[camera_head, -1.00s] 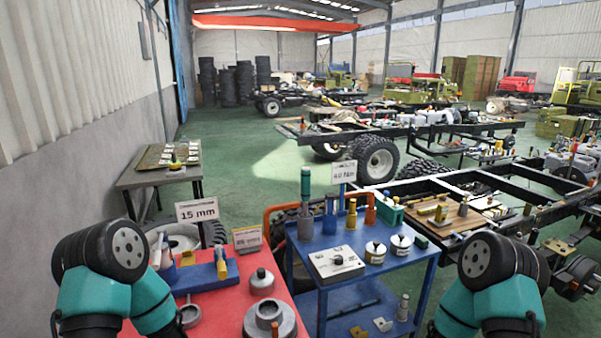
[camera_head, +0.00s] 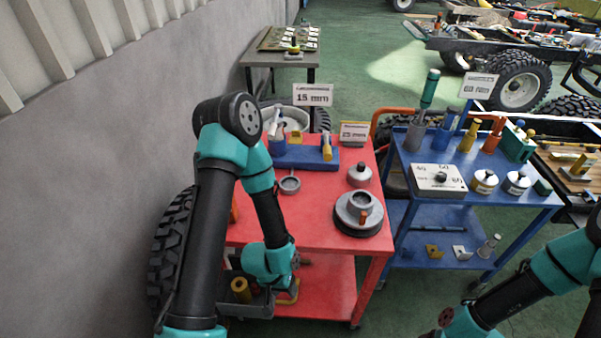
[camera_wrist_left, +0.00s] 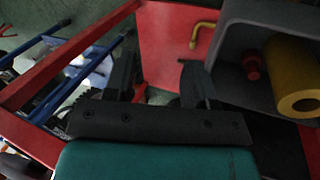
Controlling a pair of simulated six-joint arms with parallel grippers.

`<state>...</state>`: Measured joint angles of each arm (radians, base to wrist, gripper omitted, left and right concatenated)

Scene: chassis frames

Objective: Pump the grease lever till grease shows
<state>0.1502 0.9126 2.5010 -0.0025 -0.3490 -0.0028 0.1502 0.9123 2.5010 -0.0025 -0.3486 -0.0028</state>
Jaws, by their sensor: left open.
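My left gripper (camera_wrist_left: 160,82) is open and empty in the left wrist view, its two dark fingers apart. In the head view my left arm reaches down past the front left of the red cart (camera_head: 325,210), with its wrist near the lower shelf. A yellow bent rod (camera_wrist_left: 203,34), possibly the grease lever, stands beyond the fingers against a red surface, not touched by them. A grey bin (camera_wrist_left: 235,75) beside the right finger holds a yellow cylinder (camera_wrist_left: 293,80) and a small red knob (camera_wrist_left: 251,67). I see no grease. My right gripper is out of view.
The red cart top holds a blue block (camera_head: 302,156), a grey round part (camera_head: 358,210) and signs. A blue cart (camera_head: 480,188) with tools stands to its right. A wall is close on the left, with a tire (camera_head: 168,250) beside the cart.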

